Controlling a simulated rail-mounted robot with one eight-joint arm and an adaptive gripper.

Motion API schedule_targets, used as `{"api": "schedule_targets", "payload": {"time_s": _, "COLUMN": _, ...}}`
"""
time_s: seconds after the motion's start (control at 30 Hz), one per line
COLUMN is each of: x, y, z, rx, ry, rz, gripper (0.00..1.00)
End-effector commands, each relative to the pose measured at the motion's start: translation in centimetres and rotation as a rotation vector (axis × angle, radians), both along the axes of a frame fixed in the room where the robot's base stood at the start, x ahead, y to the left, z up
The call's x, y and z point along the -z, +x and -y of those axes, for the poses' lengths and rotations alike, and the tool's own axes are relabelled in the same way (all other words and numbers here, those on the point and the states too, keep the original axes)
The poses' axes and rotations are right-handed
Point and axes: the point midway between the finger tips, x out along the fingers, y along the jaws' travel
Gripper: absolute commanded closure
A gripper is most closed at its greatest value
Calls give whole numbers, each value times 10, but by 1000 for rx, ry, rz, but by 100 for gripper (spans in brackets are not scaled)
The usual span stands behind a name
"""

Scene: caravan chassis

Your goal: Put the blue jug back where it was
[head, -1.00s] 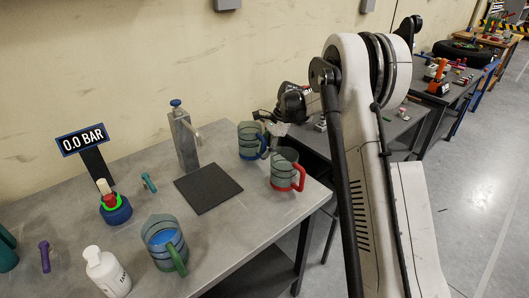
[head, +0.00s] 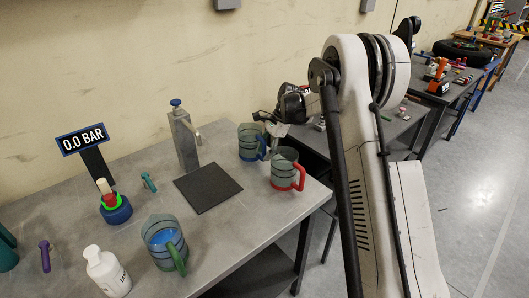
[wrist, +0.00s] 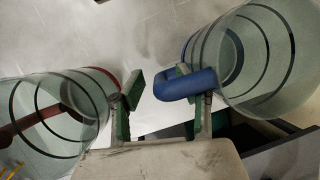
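The blue-handled jug (head: 249,141) stands upright at the right back of the near table, just behind the red-handled jug (head: 284,166). My gripper (head: 277,130) is low beside it, on its right, partly hidden behind the red-handled jug. In the wrist view my gripper (wrist: 164,100) has its green-padded fingers apart. The blue handle (wrist: 190,84) overlaps the right finger and reaches partly into the gap; the left finger is clear of it. The blue jug's clear ringed body (wrist: 250,55) is at right, the red-handled jug (wrist: 55,110) at left.
A dark square mat (head: 208,187) lies in front of a metal tap post (head: 184,140). The red-handled jug stands close to my gripper.

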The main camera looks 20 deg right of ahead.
Motion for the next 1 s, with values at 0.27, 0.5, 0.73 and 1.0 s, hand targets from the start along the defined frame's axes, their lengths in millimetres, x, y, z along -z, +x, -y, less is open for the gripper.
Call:
{"api": "schedule_targets", "payload": {"time_s": 0.27, "x": -47, "y": 0, "z": 21, "rx": 2, "ry": 0, "rz": 0, "gripper": 67}}
{"api": "schedule_targets", "payload": {"time_s": 0.5, "x": -87, "y": 1, "z": 38, "rx": 1, "ry": 0, "rz": 0, "gripper": 67}}
{"api": "schedule_targets", "payload": {"time_s": 0.73, "x": -107, "y": 0, "z": 46, "rx": 0, "ry": 0, "rz": 1, "gripper": 67}}
{"api": "schedule_targets", "payload": {"time_s": 1.0, "x": -145, "y": -27, "z": 33, "rx": -79, "ry": -43, "rz": 77, "gripper": 67}}
